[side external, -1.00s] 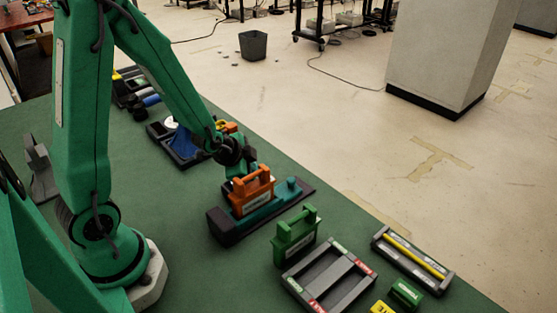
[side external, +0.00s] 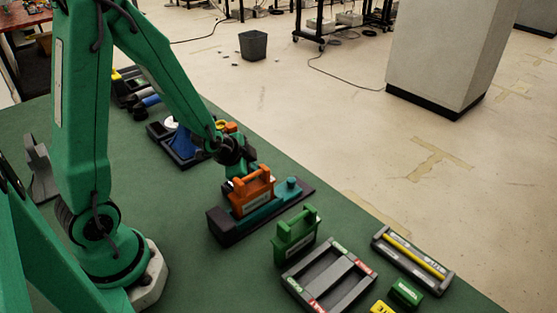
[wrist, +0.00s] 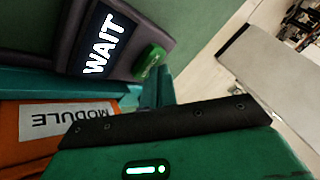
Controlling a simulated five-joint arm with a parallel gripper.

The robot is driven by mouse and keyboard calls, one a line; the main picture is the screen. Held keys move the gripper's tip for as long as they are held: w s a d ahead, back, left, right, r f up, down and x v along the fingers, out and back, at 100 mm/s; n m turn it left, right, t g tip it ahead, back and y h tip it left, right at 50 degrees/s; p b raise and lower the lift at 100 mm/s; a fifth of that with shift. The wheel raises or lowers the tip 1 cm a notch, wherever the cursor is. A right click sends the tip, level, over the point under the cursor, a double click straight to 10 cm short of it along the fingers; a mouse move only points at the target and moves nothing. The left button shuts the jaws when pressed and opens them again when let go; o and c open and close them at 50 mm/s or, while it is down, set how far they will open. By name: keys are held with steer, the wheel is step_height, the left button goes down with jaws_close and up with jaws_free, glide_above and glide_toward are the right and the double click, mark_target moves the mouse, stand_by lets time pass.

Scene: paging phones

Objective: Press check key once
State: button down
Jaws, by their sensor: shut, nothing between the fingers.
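In the wrist view a dark panel has a display (wrist: 102,42) reading WAIT in white letters. A green key (wrist: 150,62) sits at the panel's edge beside the display; its small label is too blurred to read. My gripper (side external: 238,172) is shut and empty, low beside the handled orange module (side external: 252,190). In the wrist view the key shows just beyond the teal fingers; I cannot tell whether they touch. The orange module (wrist: 28,135), labelled MODULE, is at the lower left there. The key and display cannot be made out in the side view.
The orange module stands on a dark and teal base (side external: 228,230) with a teal knob (side external: 292,185). A green handled module (side external: 296,236), a grey frame (side external: 330,280) and a tray with a yellow bar (side external: 414,256) lie nearer. A blue piece (side external: 182,143) sits behind my arm.

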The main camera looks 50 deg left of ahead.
steer(key=shift+r, duration=0.6)
steer(key=shift+r, duration=0.1)
steer(key=shift+r, duration=2.45)
steer(key=s+d+r+n+g, duration=0.1)
steer(key=s+d+r+n, duration=0.1)
steer(key=s+r, duration=0.5)
steer(key=s+d+r+n+h, duration=0.1)
steer(key=s+d+r+n, duration=0.2)
steer(key=s+r+n, duration=0.2)
steer(key=shift+s+d+r+n+g, duration=0.35)
steer(key=shift+s+r, duration=0.7)
steer(key=shift+s, duration=0.9)
